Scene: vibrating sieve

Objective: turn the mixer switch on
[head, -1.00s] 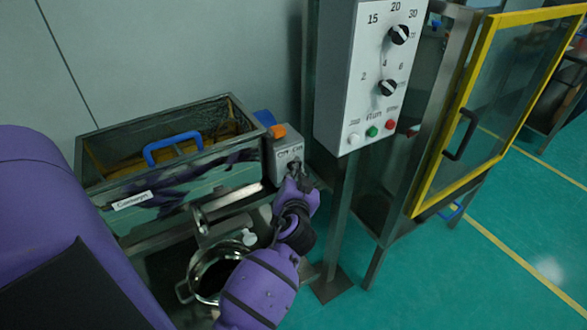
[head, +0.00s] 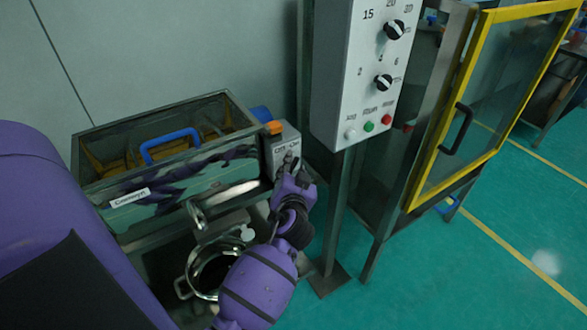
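The mixer (head: 170,195) is a long tank with glassy walls and a blue handle, at the left of the head view. A small grey switch box (head: 270,160) with "OFF-ON" lettering is at its right end, with an orange piece on top. My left gripper (head: 289,163) is in front of this box, its dark fingertips at or very near the face just below the lettering. The fingers look close together, but I cannot tell whether they hold the switch. The switch is hidden or too small to make out. My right gripper is not in view.
A white control panel (head: 357,95) with two black knobs and small buttons stands on a post just right of my gripper. A yellow-framed glass door (head: 412,190) is farther right. A metal pot (head: 190,285) sits below the tank.

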